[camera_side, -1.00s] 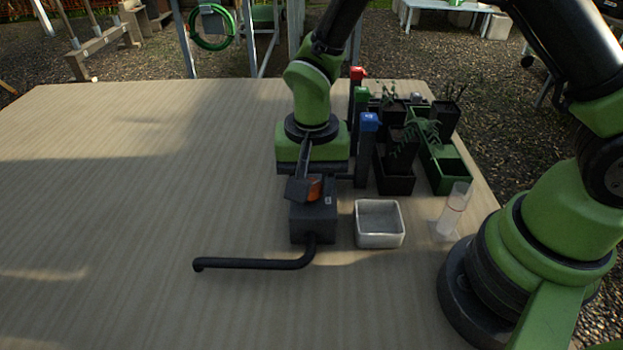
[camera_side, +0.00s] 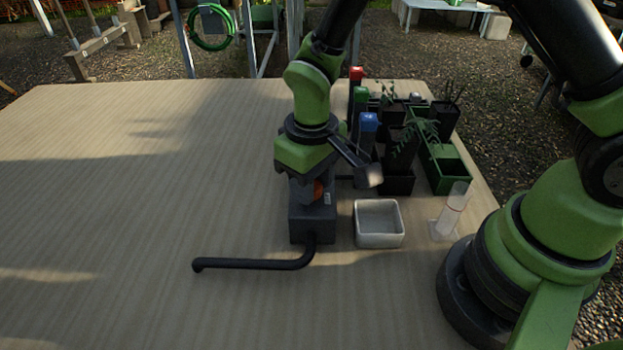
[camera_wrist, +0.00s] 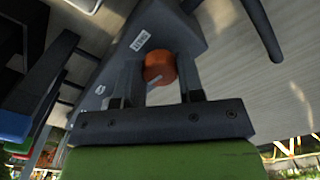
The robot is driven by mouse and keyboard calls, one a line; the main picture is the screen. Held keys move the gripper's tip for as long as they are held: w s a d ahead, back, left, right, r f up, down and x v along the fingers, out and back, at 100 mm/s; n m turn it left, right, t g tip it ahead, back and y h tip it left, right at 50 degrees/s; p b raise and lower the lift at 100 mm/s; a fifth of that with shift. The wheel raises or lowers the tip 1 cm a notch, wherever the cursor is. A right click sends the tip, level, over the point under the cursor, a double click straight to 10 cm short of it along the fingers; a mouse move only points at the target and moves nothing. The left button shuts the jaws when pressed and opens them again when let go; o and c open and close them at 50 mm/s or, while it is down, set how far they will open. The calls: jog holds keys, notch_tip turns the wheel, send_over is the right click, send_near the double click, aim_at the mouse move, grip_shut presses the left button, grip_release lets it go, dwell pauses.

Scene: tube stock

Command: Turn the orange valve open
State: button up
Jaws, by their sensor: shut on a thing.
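The orange valve (camera_wrist: 158,68) is a round knob on top of a dark grey box (camera_side: 313,226), and a bit of it shows in the side view (camera_side: 318,189). My gripper (camera_wrist: 160,72) is straight above the box with its two fingers on either side of the knob, shut on it. In the side view my wrist hides much of the valve and the fingers. A black bent pipe (camera_side: 255,264) comes out of the box's front and runs left over the table.
A white square basin (camera_side: 378,241) stands right of the box, and a clear cylinder (camera_side: 453,210) right of that. Posts with blue (camera_side: 369,122), green and red caps and dark planters (camera_side: 397,183) stand behind. The table's left side (camera_side: 120,180) is clear.

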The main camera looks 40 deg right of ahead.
jog(key=shift+n, duration=0.6)
jog(key=o, duration=0.9)
notch_tip(320, 180, up, 9)
jog(key=shift+r, duration=0.45)
